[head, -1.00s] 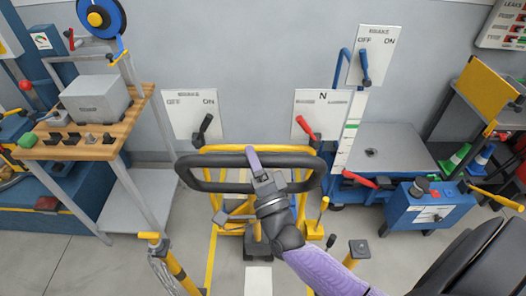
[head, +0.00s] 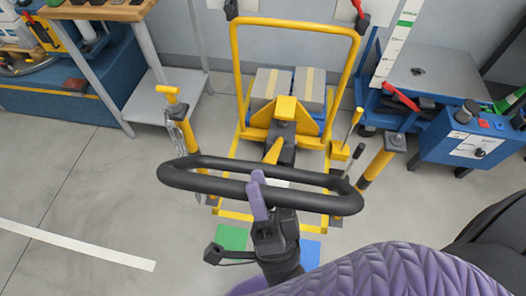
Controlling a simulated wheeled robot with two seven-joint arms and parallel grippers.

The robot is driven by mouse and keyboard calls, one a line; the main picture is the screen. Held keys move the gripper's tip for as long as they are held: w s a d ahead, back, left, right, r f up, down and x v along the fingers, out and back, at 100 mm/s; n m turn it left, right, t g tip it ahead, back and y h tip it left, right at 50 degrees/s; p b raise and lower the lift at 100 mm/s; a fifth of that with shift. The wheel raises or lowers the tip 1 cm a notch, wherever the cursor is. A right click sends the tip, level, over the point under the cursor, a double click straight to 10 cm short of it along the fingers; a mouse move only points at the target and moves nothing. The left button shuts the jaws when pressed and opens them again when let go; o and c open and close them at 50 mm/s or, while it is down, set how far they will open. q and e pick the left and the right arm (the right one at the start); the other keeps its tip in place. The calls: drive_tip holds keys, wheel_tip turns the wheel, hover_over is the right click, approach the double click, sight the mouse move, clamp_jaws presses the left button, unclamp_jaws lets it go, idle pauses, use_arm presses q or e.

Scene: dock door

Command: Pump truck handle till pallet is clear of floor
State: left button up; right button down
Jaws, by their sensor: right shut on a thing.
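The truck handle (head: 215,188) is a black rounded loop that spans the middle of the head view. My right gripper (head: 258,195) is shut on the near bar of the loop, with a purple finger over it. Beyond it stands the yellow truck (head: 285,108) with a tall yellow frame (head: 237,70). Two grey boxes with tan stripes (head: 271,86) sit inside the frame. Blue shows under the boxes, but the pallet's underside is hidden, so I cannot tell its gap to the floor. My left gripper is not in view.
A yellow-topped post (head: 172,96) stands left of the truck and a grey-topped post (head: 385,148) right. A blue wheeled lift table (head: 440,73) is at right, a wooden-topped bench (head: 100,10) at left. Green (head: 232,237) and blue (head: 310,252) floor patches lie near me.

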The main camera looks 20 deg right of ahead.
drive_tip(key=shift+s+a+f, duration=0.25)
drive_tip(key=shift+s+f, duration=0.15)
drive_tip(key=shift+f, duration=0.25)
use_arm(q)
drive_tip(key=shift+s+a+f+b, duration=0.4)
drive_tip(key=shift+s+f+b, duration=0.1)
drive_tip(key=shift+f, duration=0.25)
use_arm(e)
drive_tip(key=shift+s+a+f+n, duration=0.3)
drive_tip(key=shift+s, duration=0.15)
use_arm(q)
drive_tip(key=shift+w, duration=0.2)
